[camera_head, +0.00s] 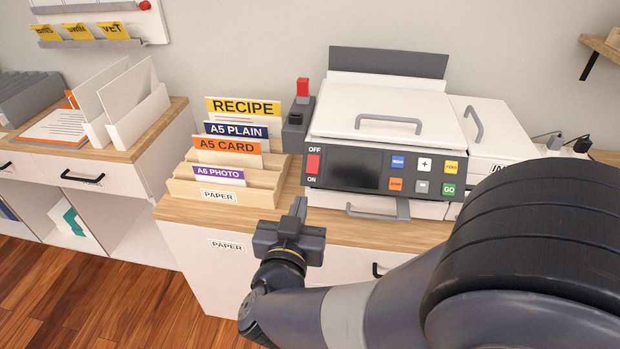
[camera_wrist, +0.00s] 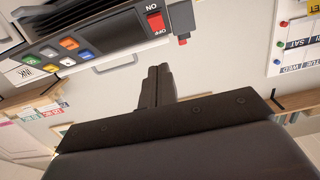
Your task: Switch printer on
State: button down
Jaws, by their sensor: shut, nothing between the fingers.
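The white printer (camera_head: 390,115) stands on the wooden cabinet top, its dark front panel facing me. Its red power switch (camera_head: 313,163) is at the panel's left end, with OFF printed above and ON below. The switch also shows in the wrist view (camera_wrist: 156,22), where the picture is turned over. I cannot tell for sure which way the rocker is tipped. My gripper (camera_head: 298,208) is shut and empty, in front of the cabinet's edge, below and left of the switch and apart from it. Its closed fingers (camera_wrist: 157,75) also show in the wrist view.
A wooden paper rack (camera_head: 228,186) with labelled cards stands left of the printer. A dark device with a red top (camera_head: 302,88) stands between them, behind. The printer's lower tray handle (camera_head: 377,211) sticks out at the front. Coloured buttons (camera_head: 424,175) are right of the screen.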

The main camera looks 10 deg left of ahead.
jog(key=shift+w, duration=0.1)
send_near(312, 172)
jog(key=w+r, duration=0.4)
jog(key=w, duration=0.1)
jog(key=shift+w+d+f+b, duration=0.1)
jog(key=shift+w+f+b, duration=0.15)
jog(key=shift+f, duration=0.35)
jog(key=shift+w+d+f+b, duration=0.15)
jog(key=shift+w+f, duration=0.1)
jog(key=shift+f, duration=0.4)
jog(key=shift+w+f, duration=0.4)
jog(key=shift+w, duration=0.05)
jog(key=f+b, duration=0.1)
jog(key=b, duration=0.2)
jog(key=shift+w+f+t, duration=0.1)
jog(key=shift+w+t, duration=0.05)
jog(key=shift+t, duration=0.15)
jog(key=shift+r, duration=0.3)
jog(key=shift+p, duration=0.3)
